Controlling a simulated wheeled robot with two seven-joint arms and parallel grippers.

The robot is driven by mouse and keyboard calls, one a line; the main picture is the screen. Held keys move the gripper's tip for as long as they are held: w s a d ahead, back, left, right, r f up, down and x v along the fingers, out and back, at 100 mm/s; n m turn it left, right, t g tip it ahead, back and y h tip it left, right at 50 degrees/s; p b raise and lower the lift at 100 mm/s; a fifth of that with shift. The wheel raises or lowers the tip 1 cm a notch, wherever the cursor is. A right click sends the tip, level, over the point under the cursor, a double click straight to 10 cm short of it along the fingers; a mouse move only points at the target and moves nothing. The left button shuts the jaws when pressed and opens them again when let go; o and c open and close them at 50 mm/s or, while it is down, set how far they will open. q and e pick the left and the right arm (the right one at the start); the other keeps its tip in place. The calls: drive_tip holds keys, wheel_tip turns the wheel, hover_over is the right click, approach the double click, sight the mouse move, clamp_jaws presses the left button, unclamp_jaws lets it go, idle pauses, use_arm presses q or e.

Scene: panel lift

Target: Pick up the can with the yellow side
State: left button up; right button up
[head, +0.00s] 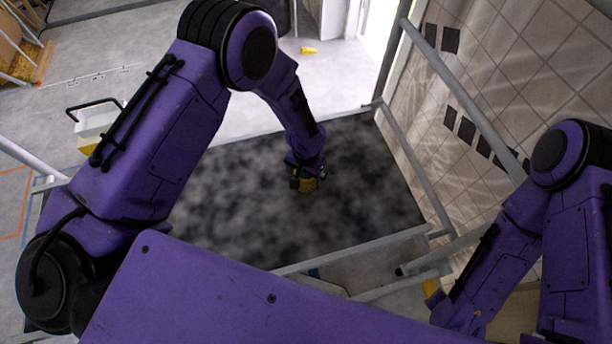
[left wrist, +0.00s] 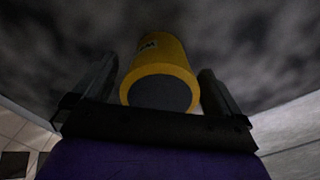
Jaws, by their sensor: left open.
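The can (left wrist: 166,62) is yellow with a dark end and some dark lettering. In the left wrist view it lies between the two fingers of my left gripper (left wrist: 158,90), with its dark end towards the camera. The fingers are open, one on each side of the can. In the head view my left gripper (head: 303,183) is low over the dark panel, and a yellow bit of the can (head: 307,184) shows at it; the rest is hidden. My right arm is at the right of the head view, and its fingers cannot be made out.
The dark mottled panel (head: 240,215) is bordered by grey rails (head: 415,165). A tiled wall (head: 540,60) rises at the right. A small yellow object (head: 308,50) lies on the pale floor beyond. A white and yellow box (head: 95,128) is at the left.

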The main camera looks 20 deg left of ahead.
use_arm(q)
drive_tip(key=c, duration=1.2)
drive_tip(key=shift+w, duration=0.1)
drive_tip(key=shift+c, duration=0.2)
